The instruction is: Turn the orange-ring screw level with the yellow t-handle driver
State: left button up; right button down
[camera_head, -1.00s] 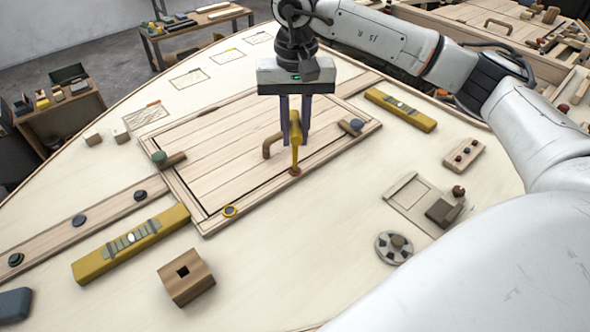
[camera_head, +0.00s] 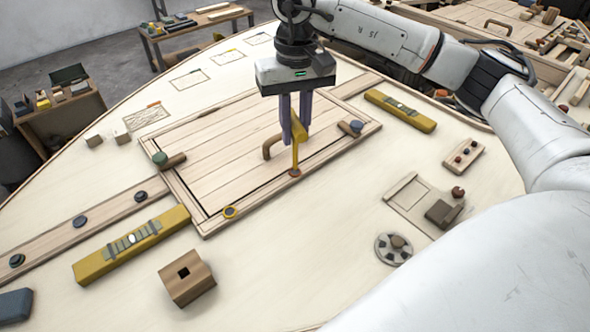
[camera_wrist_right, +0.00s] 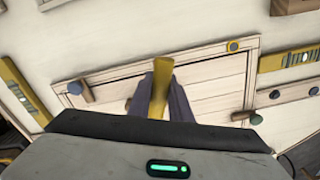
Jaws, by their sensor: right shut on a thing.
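My right gripper (camera_head: 296,136) is shut on the handle of the yellow t-handle driver (camera_head: 295,155). The driver stands about upright, its shaft pointing down at the near frame of the wooden hatch. Its tip meets the orange-ring screw (camera_head: 295,173), of which only a little of the orange rim shows around the tip. In the right wrist view the driver's yellow handle (camera_wrist_right: 162,80) sits between the two fingers and the screw is hidden. My left gripper is not in view.
The hatch panel (camera_head: 225,135) has a brown arch handle (camera_head: 269,146) just left of the gripper. A yellow-ring screw (camera_head: 230,212) sits at its near corner. Turn-latches (camera_head: 352,127) (camera_head: 170,160), two yellow levels (camera_head: 400,110) (camera_head: 130,245) and a wooden block (camera_head: 186,277) lie around it.

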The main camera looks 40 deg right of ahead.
aim_at(295, 119)
jog(key=m, duration=0.4)
jog(key=m+p, duration=0.1)
jog(key=m, duration=0.4)
notch_tip(295, 119, up, 4)
jog(key=p, duration=0.3)
dwell(0.4)
